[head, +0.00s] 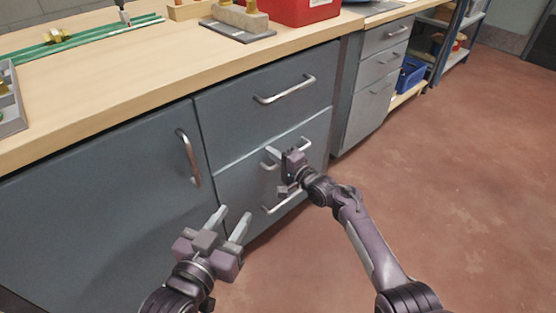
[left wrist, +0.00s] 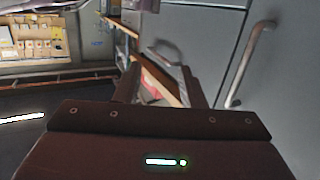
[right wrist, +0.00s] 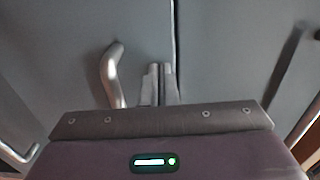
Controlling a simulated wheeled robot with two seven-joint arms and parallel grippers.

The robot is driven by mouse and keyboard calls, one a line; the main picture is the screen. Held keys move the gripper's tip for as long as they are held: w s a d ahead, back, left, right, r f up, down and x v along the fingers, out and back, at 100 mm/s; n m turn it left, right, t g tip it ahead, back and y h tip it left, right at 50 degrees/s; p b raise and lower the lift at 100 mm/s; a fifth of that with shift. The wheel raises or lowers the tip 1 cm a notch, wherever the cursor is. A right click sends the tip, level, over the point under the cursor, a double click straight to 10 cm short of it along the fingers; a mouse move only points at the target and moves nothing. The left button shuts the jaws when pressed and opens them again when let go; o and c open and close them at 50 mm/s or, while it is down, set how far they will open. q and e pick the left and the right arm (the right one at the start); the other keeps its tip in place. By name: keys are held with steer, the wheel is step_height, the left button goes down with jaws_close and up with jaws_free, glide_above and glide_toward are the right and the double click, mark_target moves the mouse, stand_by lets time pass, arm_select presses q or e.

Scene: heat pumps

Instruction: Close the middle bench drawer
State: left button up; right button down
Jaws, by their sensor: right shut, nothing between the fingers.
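The middle bench drawer (head: 236,172) is a grey front below the top drawer (head: 228,118). A thin light edge runs along its top; it looks close to flush, but I cannot tell if it is fully in. My right gripper (head: 271,158) is shut and empty, at the middle drawer's front beside its handle (head: 306,143). In the right wrist view, its fingers (right wrist: 160,82) point at the front, with the handle (right wrist: 112,76) just to their left; contact is unclear. My left gripper (head: 230,222) is open and empty, in front of the cabinet's lower part.
A lower handle (head: 285,201) sits below the right gripper. A cabinet door handle (head: 188,158) is at left. The wooden benchtop (head: 130,85) holds parts and a red box (head: 305,10). A second drawer unit (head: 372,85) stands behind. The reddish floor (head: 450,150) at right is clear.

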arm_select(q)
steer(key=r, duration=0.1)
steer(key=r+t, duration=0.1)
steer(key=r, duration=0.1)
steer(key=r+t+h, duration=0.1)
steer(key=shift+w+a+r, duration=0.1)
steer(key=shift+w+r, duration=0.2)
arm_select(e)
steer(key=shift+w+a+r, duration=0.3)
steer(key=shift+w, duration=0.15)
